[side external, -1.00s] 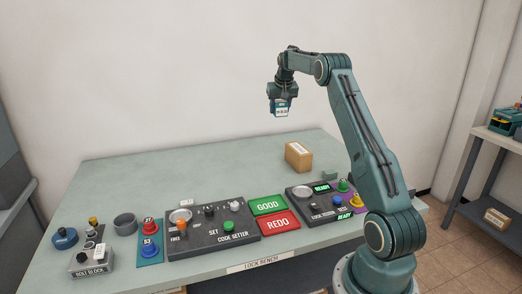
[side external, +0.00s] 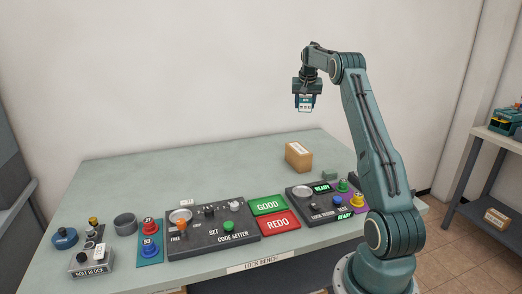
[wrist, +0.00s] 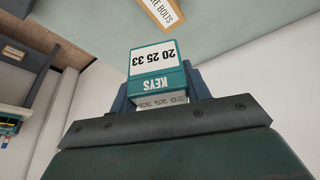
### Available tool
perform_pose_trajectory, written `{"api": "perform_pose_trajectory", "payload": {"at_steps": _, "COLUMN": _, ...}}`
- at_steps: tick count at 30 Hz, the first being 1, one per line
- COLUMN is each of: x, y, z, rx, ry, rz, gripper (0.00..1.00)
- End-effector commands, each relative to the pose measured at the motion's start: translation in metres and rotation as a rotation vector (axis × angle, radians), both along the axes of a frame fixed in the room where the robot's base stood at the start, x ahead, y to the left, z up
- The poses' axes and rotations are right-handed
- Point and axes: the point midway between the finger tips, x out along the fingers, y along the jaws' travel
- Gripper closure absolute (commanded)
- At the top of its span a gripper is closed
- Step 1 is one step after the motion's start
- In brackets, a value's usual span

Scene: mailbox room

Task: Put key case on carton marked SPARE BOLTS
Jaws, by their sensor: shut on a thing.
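The key case (side external: 305,104) is a small teal and white block. In the wrist view the key case (wrist: 155,65) shows the word KEYS and the numbers 20 25 33. My gripper (side external: 306,97) is shut on it and holds it high above the bench, pointing down. The carton (side external: 299,157) is a small brown box with a pale label, standing toward the back right of the bench, well below the key case. In the wrist view the carton (wrist: 160,14) is cut off at the top edge, with "RE BOLTS" readable on its label.
The lock bench (side external: 140,185) is bare at the back left. A code setter panel (side external: 245,235), a green GOOD pad (side external: 267,205), a red REDO pad (side external: 279,222) and a READY panel (side external: 303,204) line its front. A side shelf (side external: 480,160) stands at the right.

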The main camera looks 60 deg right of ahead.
Motion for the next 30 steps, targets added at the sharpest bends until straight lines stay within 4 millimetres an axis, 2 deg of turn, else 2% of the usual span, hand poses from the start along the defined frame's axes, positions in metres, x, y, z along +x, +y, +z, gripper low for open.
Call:
{"api": "perform_pose_trajectory", "payload": {"at_steps": 6, "x": -0.001, "y": 0.0, "z": -0.043, "rx": 0.004, "ry": 0.003, "rz": 0.0, "gripper": 0.78}}
{"api": "perform_pose_trajectory", "payload": {"at_steps": 18, "x": 0.0, "y": 0.001, "z": -0.114, "rx": 0.004, "ry": 0.002, "rz": 0.0, "gripper": 0.78}}
{"api": "perform_pose_trajectory", "payload": {"at_steps": 24, "x": 0.0, "y": 0.0, "z": -0.129, "rx": 0.0, "ry": -0.001, "rz": 0.0, "gripper": 0.78}}
{"api": "perform_pose_trajectory", "payload": {"at_steps": 30, "x": 0.0, "y": 0.0, "z": -0.131, "rx": -0.001, "ry": -0.001, "rz": 0.0, "gripper": 0.78}}
